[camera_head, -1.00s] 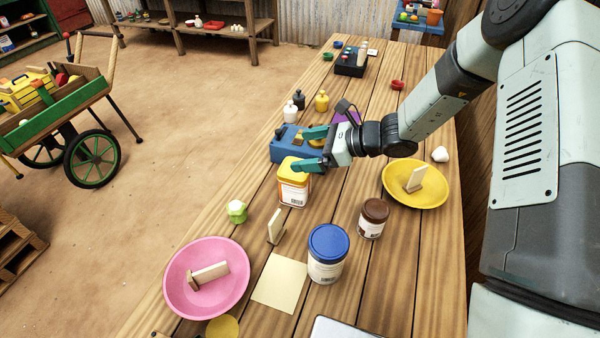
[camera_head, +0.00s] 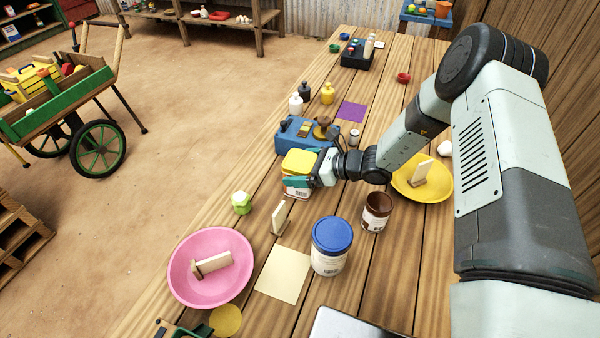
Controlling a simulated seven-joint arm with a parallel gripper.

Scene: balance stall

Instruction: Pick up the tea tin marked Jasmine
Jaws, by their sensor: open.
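Three lidded tins stand on the wooden table: one with a yellow lid (camera_head: 297,160), one with a blue lid (camera_head: 332,235) and one with a brown lid (camera_head: 377,205). Their labels are too small to read, so I cannot tell which is marked Jasmine. My gripper (camera_head: 305,169) is open at the yellow-lidded tin, coming from the right. One teal finger lies across its near side and hides part of its body; the other is at its far side. I cannot tell whether the fingers touch it.
A blue scale-like box (camera_head: 292,133) stands just behind the yellow-lidded tin. A pink dish (camera_head: 222,245), a yellow dish (camera_head: 437,190), a small green-white item (camera_head: 241,202) and a wooden card stand (camera_head: 279,216) are around. A cream sheet (camera_head: 283,274) lies in front.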

